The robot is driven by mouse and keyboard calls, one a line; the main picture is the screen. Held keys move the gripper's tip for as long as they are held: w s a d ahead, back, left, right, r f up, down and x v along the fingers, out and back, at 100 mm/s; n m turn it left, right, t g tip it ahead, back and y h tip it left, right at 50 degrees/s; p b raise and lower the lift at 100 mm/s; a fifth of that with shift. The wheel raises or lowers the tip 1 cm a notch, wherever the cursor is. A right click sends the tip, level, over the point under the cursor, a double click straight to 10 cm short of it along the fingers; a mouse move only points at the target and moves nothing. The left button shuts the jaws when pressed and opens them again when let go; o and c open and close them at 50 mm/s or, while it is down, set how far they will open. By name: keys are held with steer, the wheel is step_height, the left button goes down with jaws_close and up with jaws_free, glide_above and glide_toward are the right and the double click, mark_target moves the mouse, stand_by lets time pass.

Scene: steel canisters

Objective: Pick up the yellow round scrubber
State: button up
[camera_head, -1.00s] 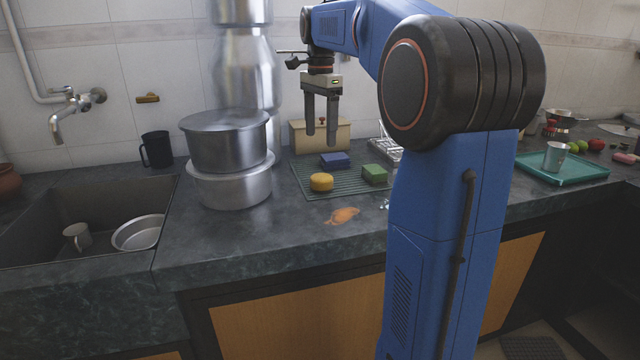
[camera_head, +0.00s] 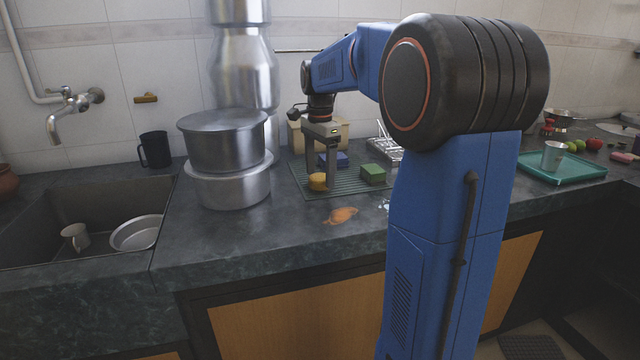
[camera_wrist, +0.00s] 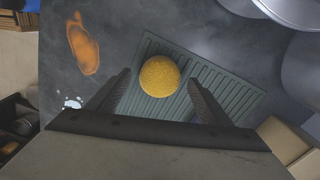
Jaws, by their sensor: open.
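The yellow round scrubber (camera_head: 317,182) sits on a green ribbed mat (camera_head: 345,190) on the counter. In the wrist view the scrubber (camera_wrist: 159,76) shows whole, as a yellow disc on the mat (camera_wrist: 238,92). My gripper (camera_head: 321,178) points down at the scrubber and hides part of it in the head view. In the wrist view my gripper (camera_wrist: 158,80) is open, with one finger on each side of the scrubber and gaps between. I cannot tell how far the fingertips are above the mat.
A green sponge (camera_head: 373,174) and a blue sponge (camera_head: 334,159) lie on the same mat. Stacked steel pots (camera_head: 228,187) stand left of it. A beige box (camera_head: 336,130) stands behind. An orange spill (camera_head: 341,216) is on the counter in front.

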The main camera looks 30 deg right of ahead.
mark_target(320, 177)
steer(key=shift+f, duration=0.15)
steer(key=c, duration=1.1)
step_height(320, 177, up, 10)
steer(key=o, duration=0.4)
steer(key=c, duration=0.3)
steer(key=shift+s, duration=0.1)
